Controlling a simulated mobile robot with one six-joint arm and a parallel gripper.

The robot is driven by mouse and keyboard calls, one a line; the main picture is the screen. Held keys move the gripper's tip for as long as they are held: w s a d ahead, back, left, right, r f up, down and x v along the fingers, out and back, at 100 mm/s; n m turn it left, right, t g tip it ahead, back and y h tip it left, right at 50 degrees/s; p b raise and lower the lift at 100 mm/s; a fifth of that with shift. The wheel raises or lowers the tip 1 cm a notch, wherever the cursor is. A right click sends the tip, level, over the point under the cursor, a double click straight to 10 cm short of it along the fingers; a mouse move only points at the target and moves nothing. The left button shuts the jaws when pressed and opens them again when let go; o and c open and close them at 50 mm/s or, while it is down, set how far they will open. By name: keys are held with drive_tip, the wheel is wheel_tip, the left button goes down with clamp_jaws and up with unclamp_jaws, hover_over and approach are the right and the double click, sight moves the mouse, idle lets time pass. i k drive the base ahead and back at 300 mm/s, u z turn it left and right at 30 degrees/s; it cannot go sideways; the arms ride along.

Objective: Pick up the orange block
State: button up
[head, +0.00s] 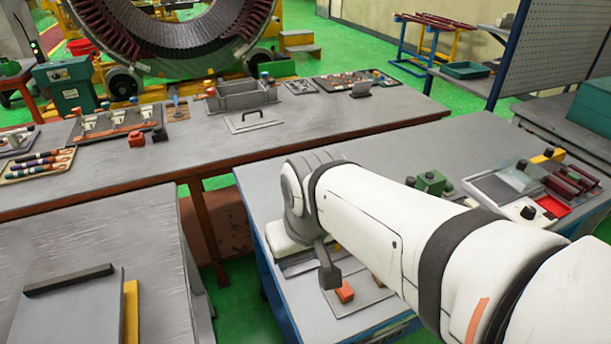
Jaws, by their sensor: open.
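A small orange block (345,291) sits on a grey plate on the blue-framed table, below my arm. My gripper (331,277) points down just to the left of and above the block. One dark finger shows clearly; the rest is hidden behind my white arm. The gripper is open, with nothing seen between its fingers. The gap between finger and block is hard to judge.
The plate (372,300) lies near the table's front edge. A long grey bench (290,140) with tool trays runs behind. A red block (137,140) is on it.

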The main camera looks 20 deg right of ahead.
sight(345, 293)
drive_tip(key=z, duration=0.05)
drive_tip(key=k, duration=0.55)
drive_tip(key=u, duration=1)
drive_tip(key=k, duration=0.95)
drive_tip(key=z, duration=0.9)
drive_tip(key=i, duration=1)
drive_tip(key=z, duration=0.05)
